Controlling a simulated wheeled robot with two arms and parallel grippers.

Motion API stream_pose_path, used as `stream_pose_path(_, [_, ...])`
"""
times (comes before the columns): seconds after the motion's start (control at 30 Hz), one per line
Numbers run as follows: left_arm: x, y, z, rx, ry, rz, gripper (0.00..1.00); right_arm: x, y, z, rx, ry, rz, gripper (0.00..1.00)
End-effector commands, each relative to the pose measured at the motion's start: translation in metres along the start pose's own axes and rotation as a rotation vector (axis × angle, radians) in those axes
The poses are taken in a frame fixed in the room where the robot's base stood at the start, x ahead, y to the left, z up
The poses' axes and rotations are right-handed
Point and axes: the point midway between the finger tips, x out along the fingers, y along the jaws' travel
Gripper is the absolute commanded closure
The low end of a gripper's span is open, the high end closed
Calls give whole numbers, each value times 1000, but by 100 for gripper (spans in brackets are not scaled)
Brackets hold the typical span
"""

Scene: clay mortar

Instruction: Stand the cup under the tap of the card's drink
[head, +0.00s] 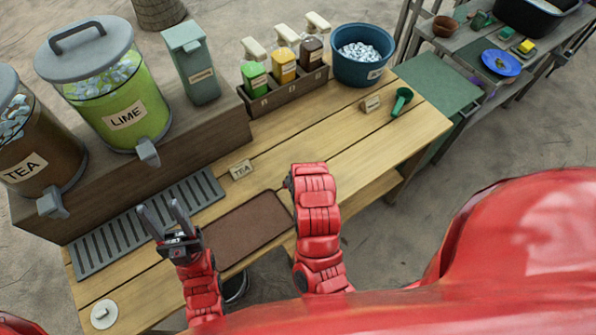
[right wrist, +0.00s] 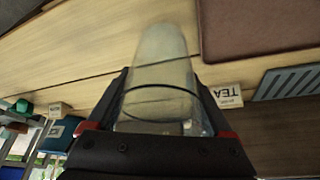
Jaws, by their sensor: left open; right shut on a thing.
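The tea dispenser (head: 35,150) and the lime dispenser (head: 108,92) stand on a wooden riser, each with a grey tap: the tea tap (head: 52,204) and the lime tap (head: 148,152). A small card reading TEA (head: 242,170) stands on the table, and shows in the right wrist view (right wrist: 227,96). My right gripper (right wrist: 166,105) is shut on the clear cup (right wrist: 164,62); in the head view my right arm hides both. My left gripper (head: 166,222) is open and empty over the near edge of the slotted grey drip tray (head: 98,247).
A brown mat (head: 245,230) lies beside the tray. A white round lid (head: 104,314) is at the near left corner. Syrup bottles in a wooden rack (head: 285,95), a blue ice bucket (head: 362,55), a green scoop (head: 401,101) and another card (head: 371,103) are farther right.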

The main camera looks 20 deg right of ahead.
Motion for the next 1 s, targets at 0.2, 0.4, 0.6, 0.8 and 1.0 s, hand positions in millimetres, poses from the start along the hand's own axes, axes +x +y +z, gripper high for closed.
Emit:
stream_pose_path(0.2, [18,-1,-3,0,0,0,50,18,10,-41,1,0,1,69])
stream_pose_path(0.4, [22,-1,-4,0,-1,0,50,30,12,-55,-1,-2,-1,69])
stream_pose_path(0.6, [30,-1,-5,0,0,0,50,38,13,-52,-1,-2,0,69])
stream_pose_path(0.8, [42,-2,-7,0,-1,0,50,58,13,-42,-1,-5,0,69])
stream_pose_path(1.0, [41,-2,-7,0,-1,0,50,64,12,-41,-2,1,0,69])
